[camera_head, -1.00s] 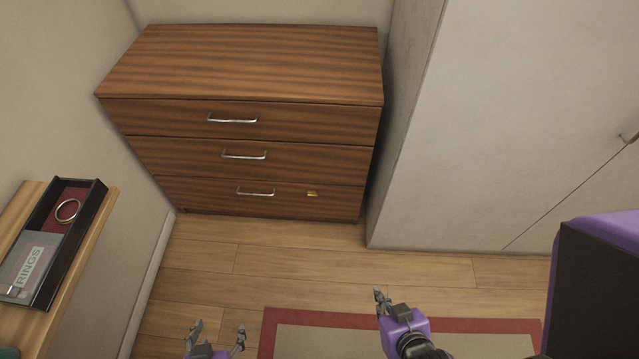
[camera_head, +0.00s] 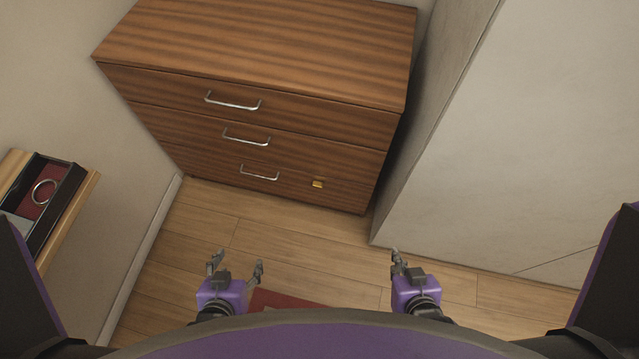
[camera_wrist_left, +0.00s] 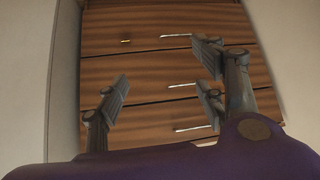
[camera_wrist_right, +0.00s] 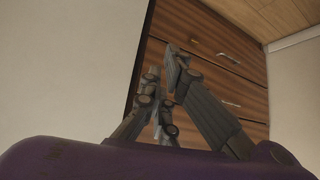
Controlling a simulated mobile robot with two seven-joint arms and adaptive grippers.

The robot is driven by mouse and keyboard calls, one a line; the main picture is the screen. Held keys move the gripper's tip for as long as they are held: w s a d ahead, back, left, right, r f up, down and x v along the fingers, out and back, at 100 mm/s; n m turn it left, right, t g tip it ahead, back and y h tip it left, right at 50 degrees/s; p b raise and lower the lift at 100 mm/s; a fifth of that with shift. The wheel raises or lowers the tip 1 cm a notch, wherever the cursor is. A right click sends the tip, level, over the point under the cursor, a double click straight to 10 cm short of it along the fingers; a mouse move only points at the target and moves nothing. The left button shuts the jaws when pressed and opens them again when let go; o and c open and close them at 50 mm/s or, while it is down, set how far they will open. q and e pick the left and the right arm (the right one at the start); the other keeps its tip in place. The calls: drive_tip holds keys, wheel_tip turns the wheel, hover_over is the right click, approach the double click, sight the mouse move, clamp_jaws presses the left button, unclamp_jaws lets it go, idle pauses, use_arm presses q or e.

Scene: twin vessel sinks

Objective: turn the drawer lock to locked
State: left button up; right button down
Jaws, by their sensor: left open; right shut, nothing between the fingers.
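The small brass drawer lock (camera_head: 317,183) sits on the right part of the bottom drawer of a brown wooden dresser (camera_head: 260,45). Its turn position is too small to read. The lock also shows in the left wrist view (camera_wrist_left: 126,41). My left gripper (camera_head: 236,262) is open and empty over the floor, in front of the dresser and apart from it. My right gripper (camera_head: 396,255) is shut and empty, to the right of and nearer than the lock, not touching anything. In the right wrist view its fingers (camera_wrist_right: 175,75) are together before the dresser.
The dresser has three shut drawers with metal handles (camera_head: 234,101). A pale cabinet (camera_head: 500,130) stands close on the right. A wooden shelf (camera_head: 75,220) with a dark ring box (camera_head: 68,200) is at the left. Wooden floor (camera_head: 290,225) lies clear before the dresser; a red-bordered rug is partly hidden.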

use_arm(q)
drive_tip(key=shift+s+a+f, duration=0.15)
drive_tip(key=shift+s+a, duration=0.1)
drive_tip(key=shift+s, duration=0.2)
drive_tip(key=shift+s+a+f, duration=0.15)
drive_tip(key=shift+s+a, duration=0.05)
drive_tip(key=shift+s, duration=0.2)
use_arm(e)
drive_tip(key=shift+s+a+f, duration=0.1)
drive_tip(key=shift+s+f, duration=0.15)
drive_tip(key=shift+s, duration=0.55)
use_arm(q)
drive_tip(key=shift+w, duration=0.1)
drive_tip(key=shift+c, duration=0.3)
use_arm(e)
drive_tip(key=shift+w, duration=0.1)
